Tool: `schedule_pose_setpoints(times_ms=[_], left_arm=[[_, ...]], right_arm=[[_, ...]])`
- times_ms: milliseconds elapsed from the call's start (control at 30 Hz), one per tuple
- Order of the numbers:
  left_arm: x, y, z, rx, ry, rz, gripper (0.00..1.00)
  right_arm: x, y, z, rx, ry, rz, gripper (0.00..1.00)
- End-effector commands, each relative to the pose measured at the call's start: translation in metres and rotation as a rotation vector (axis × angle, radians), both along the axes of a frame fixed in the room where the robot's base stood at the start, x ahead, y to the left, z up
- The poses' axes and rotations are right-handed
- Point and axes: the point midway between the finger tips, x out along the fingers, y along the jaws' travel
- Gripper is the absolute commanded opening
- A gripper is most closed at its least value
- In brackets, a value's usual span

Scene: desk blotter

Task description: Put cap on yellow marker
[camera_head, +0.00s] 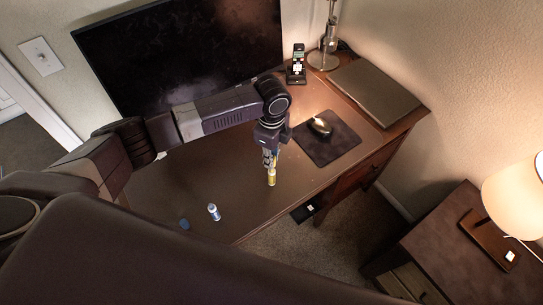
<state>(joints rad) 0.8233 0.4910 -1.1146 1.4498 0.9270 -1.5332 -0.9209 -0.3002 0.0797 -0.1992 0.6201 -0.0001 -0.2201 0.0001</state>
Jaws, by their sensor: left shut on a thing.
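The yellow marker (271,181) is a small upright yellow piece over the desk, right of its middle. My left gripper (270,164) points down at it from above, with its fingers closed around its upper part. The fingers hide that part, and I cannot make out a separate cap or whether the lower end touches the desk. My right gripper is not in view.
A small white and blue piece (213,212) stands near the desk's front edge, with a dark blue piece (184,224) left of it. A mouse (320,127) lies on a dark pad (333,147). A monitor (185,55) stands behind. The desk (235,180) between is clear.

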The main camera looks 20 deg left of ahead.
Motion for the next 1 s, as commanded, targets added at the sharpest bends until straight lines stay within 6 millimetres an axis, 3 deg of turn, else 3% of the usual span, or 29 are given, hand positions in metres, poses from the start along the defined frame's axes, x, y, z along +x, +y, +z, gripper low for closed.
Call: schedule_pose_setpoints(times_ms=[1000], left_arm=[[0.000,0.000,-0.017,0.001,0.001,0.001,0.08]], right_arm=[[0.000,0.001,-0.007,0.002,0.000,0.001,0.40]])
